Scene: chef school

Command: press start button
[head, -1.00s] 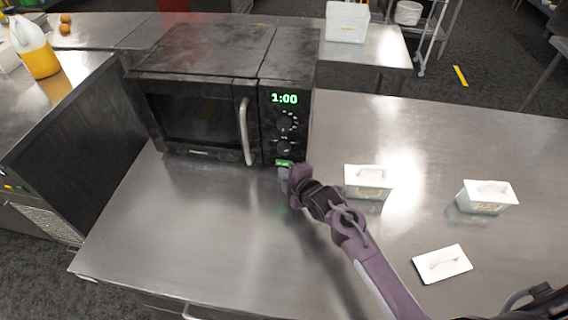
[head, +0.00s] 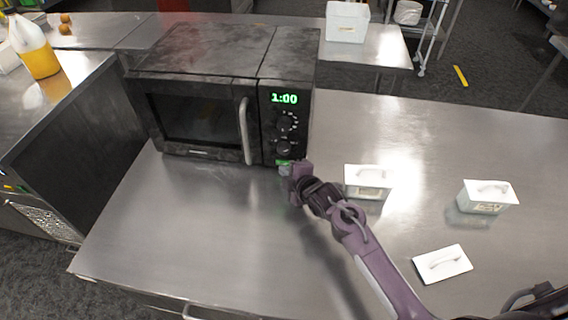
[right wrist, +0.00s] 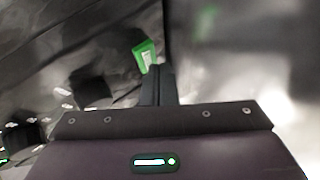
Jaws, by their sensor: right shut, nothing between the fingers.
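The black microwave (head: 205,115) stands on the steel counter with its door shut and its display (head: 284,99) reading 1:00 in green. The green start button (head: 284,162) is at the bottom of its control panel, below two dark knobs. In the right wrist view the green button (right wrist: 145,54) shows just past the fingertips. My right gripper (head: 284,170) is shut and empty, its tips right at the button; I cannot tell if they touch it. It also shows in the right wrist view (right wrist: 157,70). My left gripper is not in view.
The counter front left of my arm is clear. A jug of yellow liquid (head: 38,55) stands at the far left.

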